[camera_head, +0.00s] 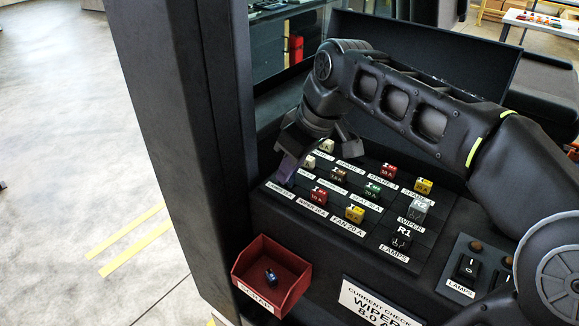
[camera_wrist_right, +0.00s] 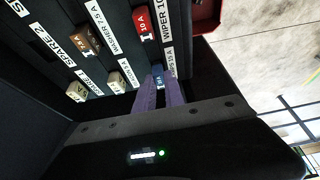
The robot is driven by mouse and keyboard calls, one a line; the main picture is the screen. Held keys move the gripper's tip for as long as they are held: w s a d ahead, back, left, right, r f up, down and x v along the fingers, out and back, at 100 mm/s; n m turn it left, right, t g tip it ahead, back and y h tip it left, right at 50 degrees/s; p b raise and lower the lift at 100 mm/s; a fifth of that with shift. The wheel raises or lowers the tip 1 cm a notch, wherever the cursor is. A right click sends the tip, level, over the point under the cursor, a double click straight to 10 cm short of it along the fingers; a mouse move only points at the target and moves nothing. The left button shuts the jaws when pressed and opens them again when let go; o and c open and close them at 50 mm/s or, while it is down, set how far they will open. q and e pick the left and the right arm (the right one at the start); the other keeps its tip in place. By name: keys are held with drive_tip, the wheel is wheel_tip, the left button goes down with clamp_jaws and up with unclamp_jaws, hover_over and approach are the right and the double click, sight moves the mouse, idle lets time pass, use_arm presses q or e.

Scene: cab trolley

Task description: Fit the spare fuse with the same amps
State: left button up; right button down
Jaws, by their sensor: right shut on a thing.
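My right gripper (camera_head: 287,168) is over the left end of the black fuse panel (camera_head: 312,222), pointing down. In the wrist view its purple fingers (camera_wrist_right: 159,90) are shut on a blue fuse (camera_wrist_right: 158,78), beside a label ending "PS 15 A". I cannot tell whether this fuse is fully seated. Beside it is a red 10 A fuse (camera_head: 319,196), also in the wrist view (camera_wrist_right: 144,22). A yellow fuse (camera_head: 355,213) stands by "FAN 20 A". A brown fuse (camera_head: 337,173), green fuse (camera_head: 373,190), red spare (camera_head: 389,170) and yellow spare (camera_head: 423,186) stand behind. My left gripper is out of view.
A red open tray (camera_head: 247,262) at the panel's front left holds a small dark blue fuse (camera_head: 270,277). Relays R2 (camera_head: 420,207) and R1 (camera_head: 402,236) stand to the right, near rocker switches (camera_head: 467,266). A "CURRENT CHECK WIPER" card (camera_head: 375,303) is in front. A dark post (camera_head: 190,120) rises left.

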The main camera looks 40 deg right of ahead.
drive_tip(key=shift+f+b, duration=0.3)
idle(0.5)
drive_tip(key=c, duration=1.3)
unclamp_jaws()
drive_tip(key=shift+c, duration=0.2)
drive_tip(key=v, duration=0.7)
drive_tip(key=shift+s+r, duration=0.2)
drive_tip(key=shift+r, duration=0.2)
drive_tip(key=shift+d, duration=0.1)
